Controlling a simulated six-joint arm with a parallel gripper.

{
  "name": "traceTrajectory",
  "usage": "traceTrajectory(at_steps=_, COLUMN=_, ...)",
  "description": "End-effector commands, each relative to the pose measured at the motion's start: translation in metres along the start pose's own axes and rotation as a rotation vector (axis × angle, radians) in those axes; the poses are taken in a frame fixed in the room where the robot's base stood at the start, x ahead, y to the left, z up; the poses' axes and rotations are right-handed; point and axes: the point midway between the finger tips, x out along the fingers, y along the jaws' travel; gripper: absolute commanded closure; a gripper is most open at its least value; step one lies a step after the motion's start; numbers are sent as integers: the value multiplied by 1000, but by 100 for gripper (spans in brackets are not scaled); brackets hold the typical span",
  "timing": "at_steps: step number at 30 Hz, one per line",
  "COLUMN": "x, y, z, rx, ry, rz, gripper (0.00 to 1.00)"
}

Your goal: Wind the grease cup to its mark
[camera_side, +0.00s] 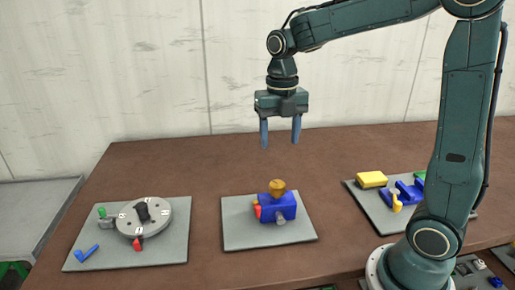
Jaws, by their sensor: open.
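What looks like the grease cup is a small brass-coloured knob (277,187) on top of a blue block (282,207), on the middle grey plate (240,233). A red part (257,211) sits at the block's left side, and a grey round stub (280,219) sticks out of its front. I cannot make out a mark on the cup at this size. My gripper (280,144) is open and empty, pointing down, well above the knob and apart from it.
A left plate (175,248) holds a grey round disc (145,216) with a dark knob and a blue L-shaped piece (86,253). A right plate (363,205) holds a yellow block (371,179) and blue parts (408,194), partly behind my arm. Brown tabletop (205,180) is bare between the plates.

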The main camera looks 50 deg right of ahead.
Motion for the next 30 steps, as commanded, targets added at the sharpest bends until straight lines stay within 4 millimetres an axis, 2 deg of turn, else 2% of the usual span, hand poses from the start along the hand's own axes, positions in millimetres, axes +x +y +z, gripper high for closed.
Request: traceTrajectory(at_steps=30, x=-3, y=0, z=-1, rx=1450, ry=-1, rz=2, gripper=41)
